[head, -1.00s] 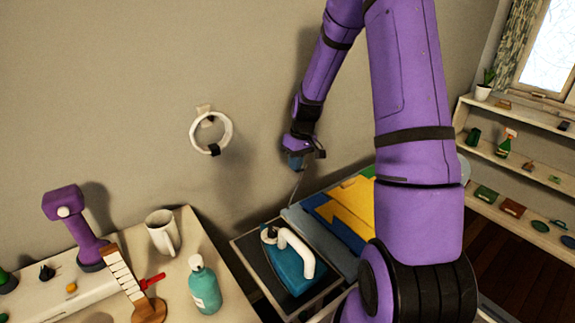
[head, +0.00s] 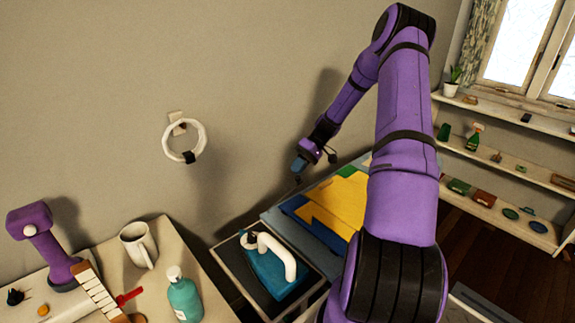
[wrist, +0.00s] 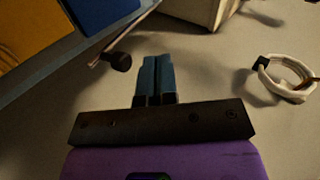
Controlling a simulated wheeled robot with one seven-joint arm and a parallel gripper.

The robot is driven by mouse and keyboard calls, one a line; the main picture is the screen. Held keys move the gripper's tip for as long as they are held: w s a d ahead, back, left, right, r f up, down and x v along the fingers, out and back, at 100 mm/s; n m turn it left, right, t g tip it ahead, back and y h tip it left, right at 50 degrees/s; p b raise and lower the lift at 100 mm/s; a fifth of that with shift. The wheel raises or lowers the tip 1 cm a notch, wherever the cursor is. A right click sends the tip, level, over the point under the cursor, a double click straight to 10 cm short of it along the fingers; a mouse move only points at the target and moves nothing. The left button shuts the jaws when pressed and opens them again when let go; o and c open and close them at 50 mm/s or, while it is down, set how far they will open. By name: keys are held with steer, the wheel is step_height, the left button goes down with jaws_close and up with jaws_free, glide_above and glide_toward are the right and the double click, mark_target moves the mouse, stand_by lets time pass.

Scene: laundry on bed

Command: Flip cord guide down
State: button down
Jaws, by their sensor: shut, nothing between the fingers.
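The cord guide (wrist: 121,62) appears to be a thin rod with a dark knob at the ironing board's edge. In the wrist view the knob is just left of my fingertips, with a gap between them. In the head view a small dark spot just below my gripper may be this knob; the rod is hard to make out there. My gripper (head: 299,165) is shut and empty, above the far edge of the ironing board (head: 275,215), near the wall. Its two blue fingers lie together in the wrist view (wrist: 156,62).
A white ring (head: 199,137) hangs on the wall. A mug (head: 138,245) and teal bottle (head: 184,300) stand on the left table. Shelves (head: 510,165) are at right.

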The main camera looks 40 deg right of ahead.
steer(key=shift+a+r, duration=0.15)
steer(key=shift+a, duration=0.1)
steer(key=shift+d, duration=0.1)
steer(key=shift+a+f, duration=0.35)
steer(key=shift+a, duration=0.4)
steer(key=shift+r, duration=0.15)
